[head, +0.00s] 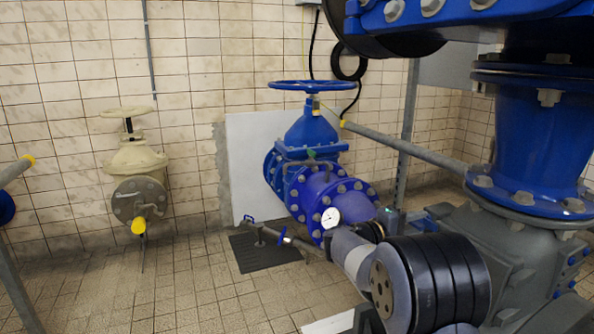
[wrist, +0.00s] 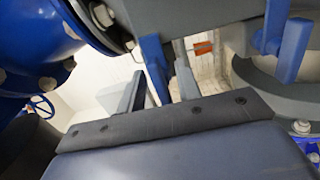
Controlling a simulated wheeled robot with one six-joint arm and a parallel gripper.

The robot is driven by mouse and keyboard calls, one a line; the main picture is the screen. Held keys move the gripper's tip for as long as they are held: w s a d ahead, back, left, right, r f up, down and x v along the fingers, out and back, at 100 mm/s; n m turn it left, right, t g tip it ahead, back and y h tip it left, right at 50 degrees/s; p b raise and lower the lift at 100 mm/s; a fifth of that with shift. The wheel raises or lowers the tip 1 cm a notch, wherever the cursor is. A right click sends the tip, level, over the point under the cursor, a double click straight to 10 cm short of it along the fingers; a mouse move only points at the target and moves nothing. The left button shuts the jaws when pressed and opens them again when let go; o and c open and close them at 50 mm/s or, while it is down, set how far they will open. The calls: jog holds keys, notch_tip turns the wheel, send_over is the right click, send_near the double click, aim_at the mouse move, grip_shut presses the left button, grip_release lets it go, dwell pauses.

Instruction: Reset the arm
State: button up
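My gripper (wrist: 170,72) shows in the wrist view beyond the dark padded block of my wrist. In the head view my arm (head: 432,285), with black ribbed rings, reaches from the lower right towards the blue pipework. The gripper end there is small and partly hidden, close to the pipe fittings. I cannot tell whether it touches them.
A blue valve with a handwheel (head: 311,86) stands behind my arm. A large blue pipe (head: 530,130) rises close on the right. A cream valve (head: 135,160) is on the left wall.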

jog(key=shift+d+r+n+p, duration=0.1)
jog(key=shift+r+n+p, duration=0.2)
jog(key=shift+p, duration=0.65)
jog(key=shift+n+p, duration=0.3)
jog(key=shift+p, duration=0.1)
jog(key=n+p, duration=0.3)
jog(key=p, duration=0.3)
jog(key=shift+w+n+p, duration=0.1)
jog(key=shift+n+p, duration=0.35)
jog(key=shift+n, duration=0.05)
jog(key=shift+f+n, duration=0.15)
jog(key=shift+n, duration=0.15)
